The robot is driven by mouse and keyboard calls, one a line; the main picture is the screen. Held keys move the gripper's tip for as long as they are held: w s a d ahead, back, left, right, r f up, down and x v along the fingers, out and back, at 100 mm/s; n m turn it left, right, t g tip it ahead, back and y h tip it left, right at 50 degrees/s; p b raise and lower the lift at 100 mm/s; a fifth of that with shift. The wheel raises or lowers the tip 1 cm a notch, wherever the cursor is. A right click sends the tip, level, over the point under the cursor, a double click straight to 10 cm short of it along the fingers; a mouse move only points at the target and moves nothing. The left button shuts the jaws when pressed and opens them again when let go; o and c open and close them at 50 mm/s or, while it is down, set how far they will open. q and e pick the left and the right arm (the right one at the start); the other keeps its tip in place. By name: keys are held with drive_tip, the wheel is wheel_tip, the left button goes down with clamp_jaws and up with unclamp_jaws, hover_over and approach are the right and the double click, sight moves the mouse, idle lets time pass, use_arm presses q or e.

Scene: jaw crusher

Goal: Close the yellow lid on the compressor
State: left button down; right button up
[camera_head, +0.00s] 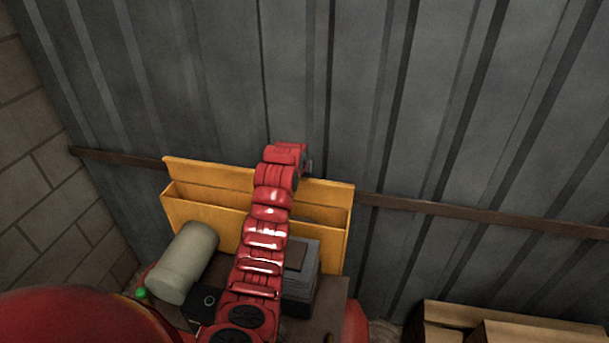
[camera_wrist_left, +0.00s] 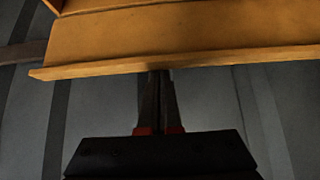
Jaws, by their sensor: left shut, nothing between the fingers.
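The yellow lid (camera_head: 205,216) stands raised and open at the back of the compressor (camera_head: 328,312), close to the wall. My red left arm reaches over the compressor and across the lid's top edge, and its wrist end is above and behind that edge. In the left wrist view the lid (camera_wrist_left: 180,35) fills the top. My left gripper (camera_wrist_left: 159,75) is shut and empty, with its fingertips at the lid's edge. I cannot tell whether they touch it. In the head view the fingers are hidden. My right gripper is not in view.
A grey-beige cylinder (camera_head: 187,262) and a grey finned block (camera_head: 300,272) sit on the compressor in front of the lid. A corrugated metal wall (camera_head: 450,120) with a brown rail (camera_head: 480,221) is close behind. Cardboard-coloured boxes (camera_head: 530,333) are at lower right.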

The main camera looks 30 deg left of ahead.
use_arm(q)
drive_tip(key=s+f+t+b, duration=0.1)
drive_tip(key=s+t+b, duration=0.1)
drive_tip(key=b, duration=0.2)
drive_tip(key=s+d+f+t+y+b, duration=0.1)
drive_tip(key=s+f+t+b, duration=0.1)
drive_tip(key=b, duration=0.3)
drive_tip(key=s+d+f+t+b, duration=0.1)
drive_tip(key=s+t+b, duration=0.3)
drive_tip(key=shift+f+y, duration=0.15)
drive_tip(key=shift+y, duration=0.25)
drive_tip(key=shift+s+d+f+b, duration=0.2)
drive_tip(key=shift+s+f+b, duration=0.7)
drive_tip(key=shift+b, duration=0.4)
